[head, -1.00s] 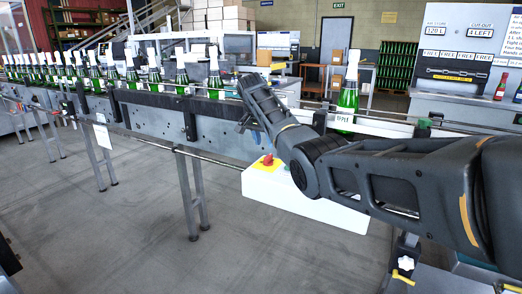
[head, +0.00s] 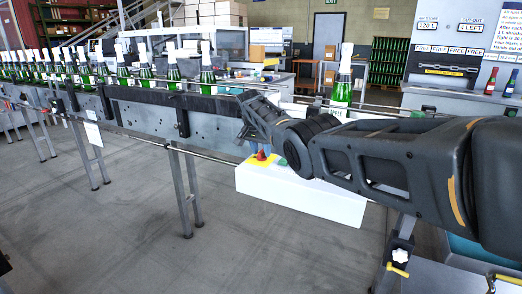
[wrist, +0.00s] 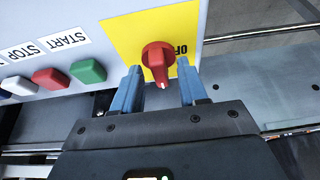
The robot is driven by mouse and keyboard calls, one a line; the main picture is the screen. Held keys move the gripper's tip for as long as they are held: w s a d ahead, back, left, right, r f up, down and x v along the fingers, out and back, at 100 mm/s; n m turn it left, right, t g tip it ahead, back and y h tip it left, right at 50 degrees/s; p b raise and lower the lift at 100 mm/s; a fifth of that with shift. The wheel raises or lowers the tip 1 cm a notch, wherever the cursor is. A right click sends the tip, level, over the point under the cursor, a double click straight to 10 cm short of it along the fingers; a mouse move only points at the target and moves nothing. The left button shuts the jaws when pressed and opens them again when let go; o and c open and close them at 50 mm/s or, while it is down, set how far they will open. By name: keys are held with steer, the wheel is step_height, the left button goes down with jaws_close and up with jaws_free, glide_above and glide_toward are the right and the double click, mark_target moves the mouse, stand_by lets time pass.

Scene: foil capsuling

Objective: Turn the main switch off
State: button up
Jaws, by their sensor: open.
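The main switch is a red rotary knob (wrist: 157,60) on a yellow plate (wrist: 122,32) marked OFF, on a pale control box. In the wrist view its white pointer mark faces my gripper, and the OFF label is at its right. My gripper (wrist: 160,88) is open, with one blue finger on each side of the knob's lower part and gaps showing on both sides. In the head view the red knob (head: 262,155) sits on top of the white box (head: 300,195), with my gripper over it and the fingers partly hidden.
A green button (wrist: 88,71), a red button (wrist: 50,77) and a white button (wrist: 18,86) lie left of the switch. The conveyor (head: 150,115) with foil-topped green bottles runs behind the box. Floor in front is clear.

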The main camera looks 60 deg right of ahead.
jaws_close()
